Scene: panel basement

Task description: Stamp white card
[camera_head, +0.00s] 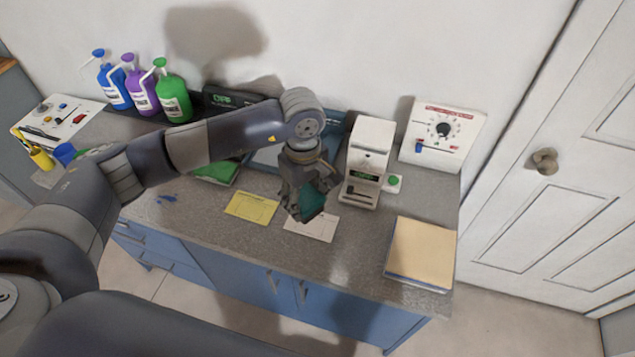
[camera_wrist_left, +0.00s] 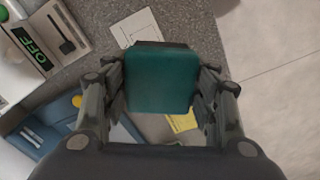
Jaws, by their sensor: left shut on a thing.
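My left gripper (camera_head: 303,205) is shut on a teal block-shaped stamp (camera_head: 313,202), which also shows between the fingers in the left wrist view (camera_wrist_left: 160,82). The white card (camera_head: 314,227) lies flat on the grey counter, partly hidden behind the gripper and stamp in the head view. In the left wrist view the white card (camera_wrist_left: 134,28) shows just beyond the stamp's upper edge. The stamp appears above the counter near the card; I cannot tell the exact gap. A yellow card (camera_head: 251,207) lies to the left of the white card. My right gripper is not in view.
A beige machine (camera_head: 370,150) with a green button (camera_head: 393,181) stands behind and right of the white card. A tan pad (camera_head: 420,250) lies near the right end. A blue tray (camera_head: 268,157) and green item (camera_head: 216,172) lie behind. Bottles (camera_head: 173,97) stand back left.

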